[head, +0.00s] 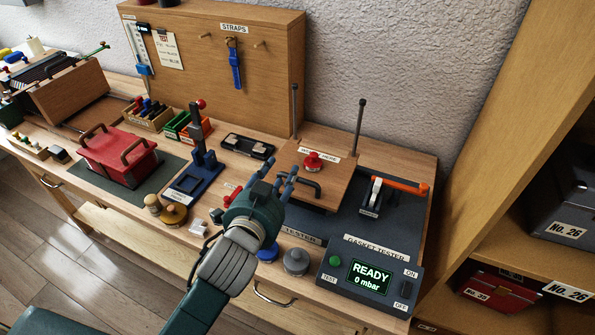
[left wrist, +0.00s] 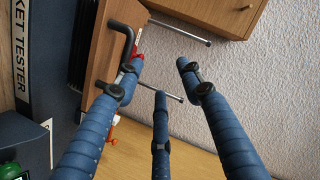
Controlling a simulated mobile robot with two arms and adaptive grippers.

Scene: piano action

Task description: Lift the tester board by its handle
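The tester board (head: 318,180) is a wooden panel with a label and a red knob (head: 312,161) on top. Its dark bar handle (head: 303,182) is at the front edge. In the left wrist view the board (left wrist: 103,55) and bent dark handle (left wrist: 127,35) are at upper left. My left gripper (head: 286,178) is close to the handle's left end. In the left wrist view its blue fingers (left wrist: 160,80) are spread and empty, with the handle by the left finger; I cannot tell whether they touch. My right gripper is not in view.
The gasket tester (head: 369,276) reads READY, 0 mbar. Two metal posts (head: 359,125) stand behind the board. An orange-handled tool (head: 398,185) lies to the right. A blue stand (head: 203,165) and red case (head: 118,157) are to the left. A shelf unit (head: 480,140) borders the right.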

